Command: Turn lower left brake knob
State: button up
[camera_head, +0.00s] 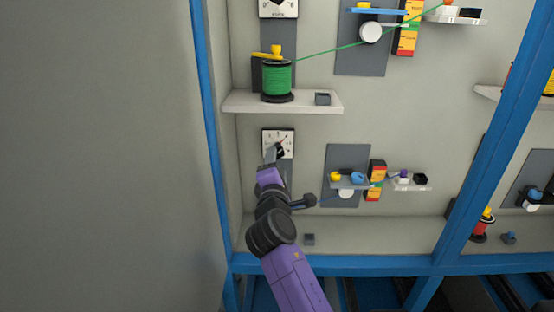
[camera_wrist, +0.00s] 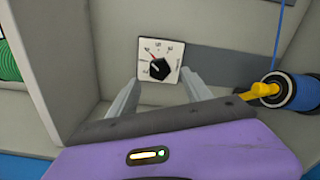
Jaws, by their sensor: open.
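The lower left brake knob is black with a red pointer, on a square white dial plate (camera_head: 287,136) on the back wall. In the wrist view the knob (camera_wrist: 160,68) is clear, with its pointer toward the upper left of the dial (camera_wrist: 147,47). In the head view my gripper partly covers the knob and dial. My gripper (camera_head: 275,155) is in front of the dial's lower part. In the wrist view the two fingers of my gripper (camera_wrist: 159,80) are apart, one on each side below the knob. Nothing is between them, and they look short of the knob.
A shelf (camera_head: 240,102) with a green spool (camera_head: 277,80) is above the dial. In the wrist view a blue spool (camera_wrist: 300,93) with a yellow piece (camera_wrist: 262,90) stands right of the fingers. A blue frame post (camera_head: 207,100) runs along the left. Guides (camera_head: 350,182) sit to the right.

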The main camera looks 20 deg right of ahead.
jog(key=v, duration=0.3)
dwell(0.4)
